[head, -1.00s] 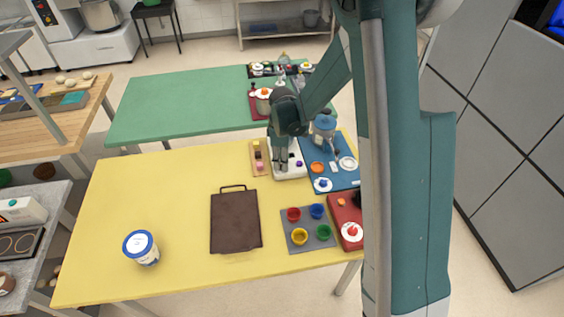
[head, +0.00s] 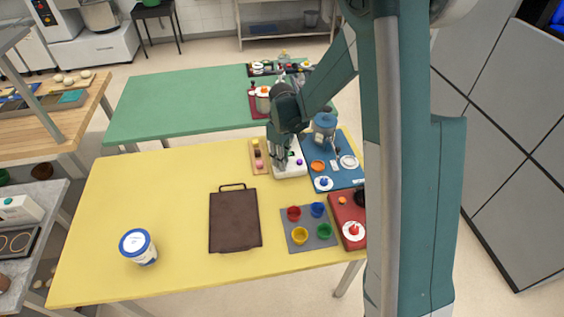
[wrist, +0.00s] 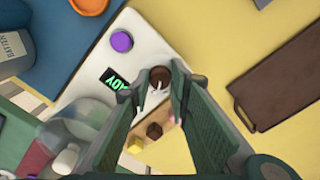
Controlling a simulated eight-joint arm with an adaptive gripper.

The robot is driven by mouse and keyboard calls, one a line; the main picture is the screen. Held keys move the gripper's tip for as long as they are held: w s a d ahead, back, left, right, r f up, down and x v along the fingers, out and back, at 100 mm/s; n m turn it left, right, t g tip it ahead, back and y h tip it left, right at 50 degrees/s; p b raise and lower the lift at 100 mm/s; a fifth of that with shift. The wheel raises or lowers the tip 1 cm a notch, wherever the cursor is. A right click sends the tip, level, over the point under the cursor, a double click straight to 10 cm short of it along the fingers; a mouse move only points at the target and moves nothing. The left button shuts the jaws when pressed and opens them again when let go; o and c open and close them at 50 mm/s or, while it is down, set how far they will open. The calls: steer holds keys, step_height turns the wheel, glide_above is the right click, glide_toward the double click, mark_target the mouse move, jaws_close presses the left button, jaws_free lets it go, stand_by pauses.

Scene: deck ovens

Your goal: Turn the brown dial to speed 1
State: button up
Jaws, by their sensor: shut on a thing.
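The brown dial (wrist: 160,75) sits on the white appliance (wrist: 144,35), seen from above in the wrist view. The fingertips of my gripper (wrist: 160,90) are on either side of the dial and shut on it. A white mark shows near the dial's edge; I cannot read its setting. A black display (wrist: 114,79) with green letters is beside it, partly covered by a finger. A purple knob (wrist: 122,41) is on the same face. In the head view my gripper (head: 277,166) is over the left side of the white appliance (head: 293,171), hiding the dial.
A wooden board (head: 252,157) with small coloured pieces is left of the appliance. A blue mat (head: 340,178) with several items is to its right. A brown board (head: 235,222) and grey tray (head: 310,243) are nearer. The yellow table's (head: 150,190) left is mostly clear.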

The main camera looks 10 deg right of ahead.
steer(key=shift+m+b, duration=0.5)
steer(key=shift+m, duration=1.1)
steer(key=o, duration=0.9)
steer(key=shift+r, duration=0.1)
steer(key=shift+r, duration=5.9)
steer(key=shift+s+r, duration=0.1)
